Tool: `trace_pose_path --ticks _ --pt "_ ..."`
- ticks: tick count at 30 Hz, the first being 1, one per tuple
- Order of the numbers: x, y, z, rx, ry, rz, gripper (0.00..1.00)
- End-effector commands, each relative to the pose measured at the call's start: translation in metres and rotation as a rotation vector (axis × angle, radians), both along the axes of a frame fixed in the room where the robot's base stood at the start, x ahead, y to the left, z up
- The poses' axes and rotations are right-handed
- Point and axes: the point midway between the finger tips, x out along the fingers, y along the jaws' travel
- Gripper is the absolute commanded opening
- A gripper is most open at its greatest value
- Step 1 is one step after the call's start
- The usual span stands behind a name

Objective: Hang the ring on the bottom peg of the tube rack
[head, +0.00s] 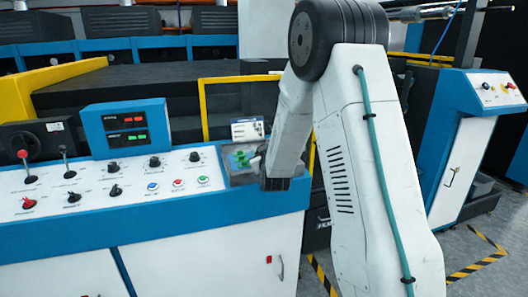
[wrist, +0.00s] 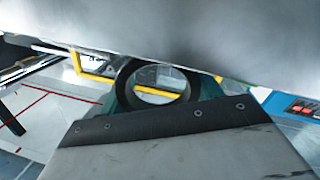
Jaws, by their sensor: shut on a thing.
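A round ring (wrist: 124,88), dark with a teal outer side, shows in the wrist view between the jaws of my gripper (wrist: 165,98). My gripper is shut on it. The near jaw, pale with a dark bolted strip, covers the ring's lower part, and a grey surface crosses above it. A yellow bar shows through the ring's opening. In the head view my arm reaches down to the console's right end and mostly hides the gripper. A small green thing (head: 240,158) shows there beside it; I cannot tell if it is the ring. I cannot make out the tube rack or its bottom peg.
The blue and white console (head: 150,225) with knobs, levers and buttons fills the left of the head view. A display box (head: 125,128) stands on it. A yellow frame (head: 203,110) rises behind my gripper. Another console (head: 480,125) stands at the right, beyond my arm.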

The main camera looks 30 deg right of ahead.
Motion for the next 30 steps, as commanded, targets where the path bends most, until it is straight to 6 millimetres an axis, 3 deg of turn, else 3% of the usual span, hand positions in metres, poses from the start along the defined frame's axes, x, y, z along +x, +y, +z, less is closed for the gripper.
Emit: trace_pose_path --ticks 8,9,10,11,21,26,30 --pt "0.000 0.000 -0.003 0.000 0.001 0.000 0.42" --pt "0.000 0.000 -0.003 0.000 0.000 0.000 0.75" --pt "0.000 0.000 -0.002 0.000 0.000 0.000 0.84" --pt "0.000 0.000 -0.002 0.000 0.000 0.000 0.86" --pt "-0.001 0.000 0.002 -0.001 -0.002 0.000 0.86" --pt "-0.022 0.010 0.002 0.000 0.000 0.000 0.86" --pt "-0.050 0.024 0.004 0.000 -0.001 0.001 0.86"
